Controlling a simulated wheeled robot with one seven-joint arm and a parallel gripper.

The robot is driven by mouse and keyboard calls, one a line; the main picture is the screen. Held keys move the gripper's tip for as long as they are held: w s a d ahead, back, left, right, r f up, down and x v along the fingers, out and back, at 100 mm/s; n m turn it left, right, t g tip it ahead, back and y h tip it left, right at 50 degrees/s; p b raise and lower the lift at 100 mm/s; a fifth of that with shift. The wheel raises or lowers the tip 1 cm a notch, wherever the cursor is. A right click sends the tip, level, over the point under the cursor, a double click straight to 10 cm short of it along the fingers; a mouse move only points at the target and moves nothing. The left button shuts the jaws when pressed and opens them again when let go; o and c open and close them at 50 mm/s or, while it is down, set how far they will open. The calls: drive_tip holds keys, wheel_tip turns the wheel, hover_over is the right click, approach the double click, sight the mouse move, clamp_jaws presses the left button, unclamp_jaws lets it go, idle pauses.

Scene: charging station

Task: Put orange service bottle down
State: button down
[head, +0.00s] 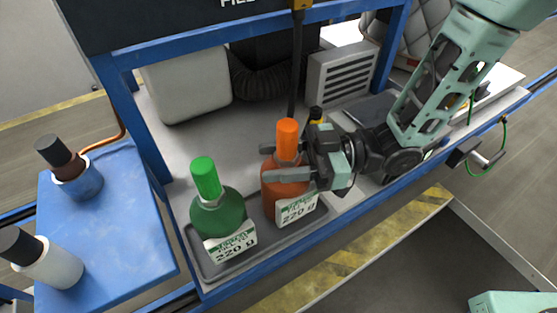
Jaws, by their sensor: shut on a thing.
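The orange service bottle (270,187) has a bright orange cap and a white label reading 220 g. It stands upright over the right part of a grey tray (222,269) on the station shelf. My gripper (283,164) comes from the right and is shut on the bottle, with its fingers around the upper body and neck. The fingers hide part of the bottle's side. I cannot tell whether its base touches the tray. A green bottle (217,213) with a green cap and a similar label stands on the tray to its left.
A blue side table (120,225) at left holds a dark-capped bottle in a blue holder (79,184) and a white dark-capped bottle (52,266). A white container (187,85) and grey vented box (341,78) stand behind. A dark hose hangs behind the orange bottle.

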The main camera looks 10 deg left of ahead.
drive_tip(key=shift+f, duration=0.35)
drive_tip(key=c, duration=0.8)
unclamp_jaws()
drive_tip(key=shift+o, duration=0.2)
drive_tip(key=shift+r, duration=0.2)
drive_tip(key=b+v, duration=0.1)
drive_tip(key=v, duration=1.1)
drive_tip(key=shift+b, duration=0.4)
drive_tip(key=shift+s+f, duration=0.1)
